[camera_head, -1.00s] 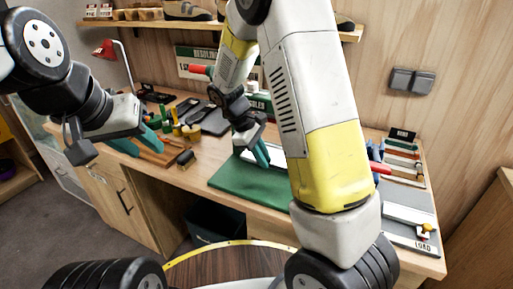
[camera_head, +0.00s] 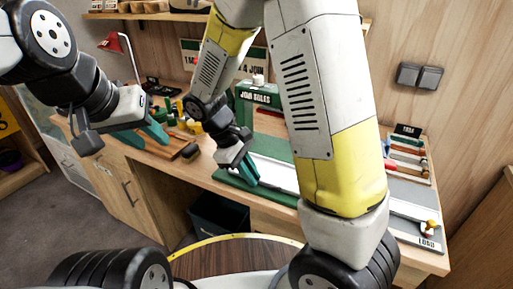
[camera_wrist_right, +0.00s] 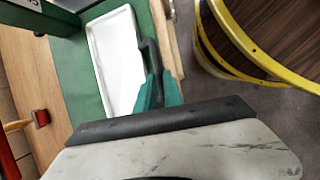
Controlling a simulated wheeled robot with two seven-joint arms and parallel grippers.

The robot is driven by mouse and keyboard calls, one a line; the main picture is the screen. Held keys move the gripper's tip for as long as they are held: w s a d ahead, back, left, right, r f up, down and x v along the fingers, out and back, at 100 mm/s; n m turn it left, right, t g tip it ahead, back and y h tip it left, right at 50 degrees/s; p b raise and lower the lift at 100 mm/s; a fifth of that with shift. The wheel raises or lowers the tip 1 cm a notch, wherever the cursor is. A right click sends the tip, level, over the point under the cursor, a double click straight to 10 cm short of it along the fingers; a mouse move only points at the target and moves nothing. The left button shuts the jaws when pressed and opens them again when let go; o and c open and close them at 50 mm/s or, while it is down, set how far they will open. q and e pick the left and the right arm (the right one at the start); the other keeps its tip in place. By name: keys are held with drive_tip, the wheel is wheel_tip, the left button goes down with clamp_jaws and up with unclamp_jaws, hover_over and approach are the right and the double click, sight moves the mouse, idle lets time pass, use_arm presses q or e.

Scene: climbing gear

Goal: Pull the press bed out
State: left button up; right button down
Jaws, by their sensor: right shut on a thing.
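The press bed (camera_head: 274,174) is a white, shallow tray on a green base (camera_head: 236,183), below the green press (camera_head: 258,97) marked "JOIN SOLES". In the right wrist view the bed (camera_wrist_right: 115,62) lies on the green surface with a dark bent handle (camera_wrist_right: 150,55) at its front edge. My right gripper (camera_head: 246,172) is at the front of the bed, its teal fingers (camera_wrist_right: 158,92) shut on that handle. Part of the bed is hidden behind my right arm in the head view. My left gripper (camera_head: 143,135) is open and empty over the left of the bench.
A brush (camera_head: 190,152) and small tools lie on the left of the bench (camera_head: 205,168). A tray labelled "LOAD" (camera_head: 415,228) stands at the right.

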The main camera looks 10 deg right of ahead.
drive_tip(key=s+a, duration=0.2)
drive_tip(key=shift+s, duration=0.4)
drive_tip(key=c, duration=1.5)
unclamp_jaws()
drive_tip(key=v, duration=0.8)
drive_tip(key=shift+d, duration=0.1)
